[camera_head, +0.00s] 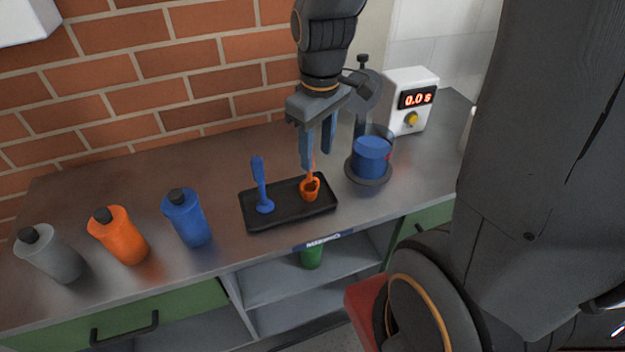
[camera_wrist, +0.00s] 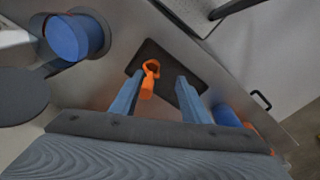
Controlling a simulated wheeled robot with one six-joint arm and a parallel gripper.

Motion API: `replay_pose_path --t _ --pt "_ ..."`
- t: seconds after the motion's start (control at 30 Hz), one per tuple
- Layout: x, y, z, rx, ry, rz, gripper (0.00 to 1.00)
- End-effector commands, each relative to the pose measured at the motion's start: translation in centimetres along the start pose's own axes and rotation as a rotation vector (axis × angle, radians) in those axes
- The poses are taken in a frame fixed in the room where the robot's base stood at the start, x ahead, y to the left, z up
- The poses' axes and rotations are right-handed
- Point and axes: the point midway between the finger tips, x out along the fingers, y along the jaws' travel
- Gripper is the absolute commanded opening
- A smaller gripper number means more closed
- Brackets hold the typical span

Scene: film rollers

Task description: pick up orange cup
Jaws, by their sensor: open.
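The small orange cup (camera_head: 310,189) is at the right part of the black tray (camera_head: 276,219), with an orange stem rising from it, partly hidden by a gripper finger. In the wrist view the orange cup (camera_wrist: 152,66) shows its open rim and lies between the finger lines, nearer the left finger. My gripper (camera_head: 317,160) is open above the tray, its blue fingers pointing down over the cup. In the wrist view the gripper (camera_wrist: 160,76) holds nothing. I cannot tell whether a finger touches the stem.
A blue long-handled tool (camera_head: 261,187) stands at the tray's left. A blue container (camera_head: 371,157) on a round stand is close right of the gripper. Blue (camera_head: 187,218), orange (camera_head: 121,238) and grey (camera_head: 50,255) bottles stand left. A timer box (camera_head: 411,101) is behind.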

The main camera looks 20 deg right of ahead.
Motion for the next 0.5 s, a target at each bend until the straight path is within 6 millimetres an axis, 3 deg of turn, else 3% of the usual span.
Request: replay_pose_path --t 0.23,0.5 --pt "-0.9 2.2 -3.0 -0.417 -0.037 -0.031 0.42" --pt "-0.7 2.8 -4.0 -0.590 -0.050 -0.050 0.42"
